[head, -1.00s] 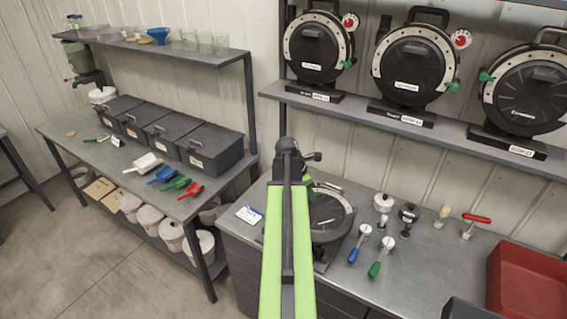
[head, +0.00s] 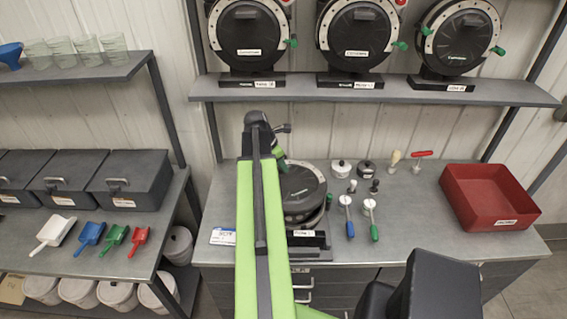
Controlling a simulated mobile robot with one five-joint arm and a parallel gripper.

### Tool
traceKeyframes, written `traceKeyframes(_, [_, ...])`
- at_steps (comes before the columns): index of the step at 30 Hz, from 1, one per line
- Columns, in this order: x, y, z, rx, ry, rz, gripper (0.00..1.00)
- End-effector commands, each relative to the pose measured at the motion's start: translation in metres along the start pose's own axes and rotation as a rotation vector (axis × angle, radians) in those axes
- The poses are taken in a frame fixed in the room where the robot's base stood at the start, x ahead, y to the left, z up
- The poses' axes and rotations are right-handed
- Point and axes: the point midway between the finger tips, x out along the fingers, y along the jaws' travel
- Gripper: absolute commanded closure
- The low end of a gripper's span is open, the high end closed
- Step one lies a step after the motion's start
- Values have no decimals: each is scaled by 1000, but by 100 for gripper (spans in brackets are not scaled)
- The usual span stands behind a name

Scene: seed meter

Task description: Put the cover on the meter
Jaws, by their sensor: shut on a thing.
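The meter (head: 308,217) sits on a dark stand on the bench, partly hidden behind my arm. A round black cover (head: 304,184) is over it, and a little of the meter's dark body shows below the cover's front edge. I cannot tell whether the cover is seated or slightly above the meter. My gripper (head: 281,166) comes down at the cover's left side and is shut on the cover. My green arm hides its fingertips and the left part of the meter.
Two handled tools (head: 347,215) with blue and green grips lie right of the meter. Small knobs and a white-lidded pot (head: 340,169) stand behind. A red tray (head: 490,197) is at the right. Three meters (head: 357,40) stand on the shelf above. A card (head: 223,237) lies left.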

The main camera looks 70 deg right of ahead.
Motion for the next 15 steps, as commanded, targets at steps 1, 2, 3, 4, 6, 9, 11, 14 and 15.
traceKeyframes(1, [-1,2,-1,-4,-1,1,100])
traceKeyframes(2, [-1,2,-1,-4,-1,1,100])
traceKeyframes(3, [-1,2,-1,-5,-1,1,100])
traceKeyframes(4, [0,2,0,-4,-1,1,100])
traceKeyframes(6, [0,2,1,-2,-1,0,100])
traceKeyframes(9, [1,2,3,0,-1,-1,100])
traceKeyframes(11, [2,1,3,1,-1,-1,100])
traceKeyframes(14, [5,1,2,2,-1,-1,100])
traceKeyframes(15, [7,1,2,2,-1,-2,100])
